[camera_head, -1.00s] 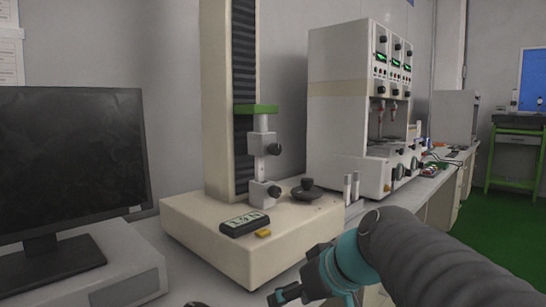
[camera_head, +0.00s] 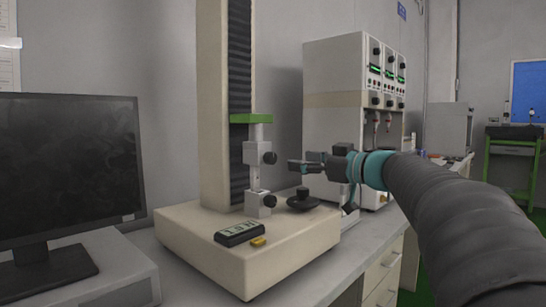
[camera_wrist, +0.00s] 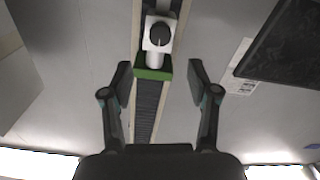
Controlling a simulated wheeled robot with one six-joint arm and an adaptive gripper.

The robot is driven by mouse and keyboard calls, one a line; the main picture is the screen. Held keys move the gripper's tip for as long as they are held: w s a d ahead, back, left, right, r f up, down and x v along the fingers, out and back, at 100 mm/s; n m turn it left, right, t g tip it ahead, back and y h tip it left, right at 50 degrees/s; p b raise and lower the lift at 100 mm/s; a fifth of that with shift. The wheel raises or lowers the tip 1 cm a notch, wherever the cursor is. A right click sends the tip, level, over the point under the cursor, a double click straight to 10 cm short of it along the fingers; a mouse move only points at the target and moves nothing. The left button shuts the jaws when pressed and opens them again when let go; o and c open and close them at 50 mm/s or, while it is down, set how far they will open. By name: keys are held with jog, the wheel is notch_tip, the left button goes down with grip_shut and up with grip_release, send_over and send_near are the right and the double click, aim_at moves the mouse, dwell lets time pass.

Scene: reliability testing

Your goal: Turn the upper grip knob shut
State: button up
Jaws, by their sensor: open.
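The upper grip (camera_head: 257,153) is a pale metal block under a green crosshead (camera_head: 252,118) on the test machine's column. Its black upper grip knob (camera_head: 270,158) sticks out on the right side. In the wrist view the knob (camera_wrist: 159,35) faces the camera, near the top and roughly centred between the fingers. My gripper (camera_head: 292,166) is open and empty, just right of the knob at about its height. No contact with the knob shows; the gap is hard to judge. The lower grip's knob (camera_head: 270,200) sits below.
The machine's beige base (camera_head: 290,240) carries a black dial-shaped part (camera_head: 301,201), a small display (camera_head: 239,234) and a yellow button (camera_head: 258,241). A monitor (camera_head: 68,180) stands at left. A white multi-station instrument (camera_head: 330,100) stands behind my gripper. Free space lies in front of the column.

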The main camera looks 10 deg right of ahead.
aim_at(273, 158)
jog(key=p+x, duration=0.2)
jog(key=x, duration=0.8)
jog(key=shift+s+f, duration=0.1)
grip_shut()
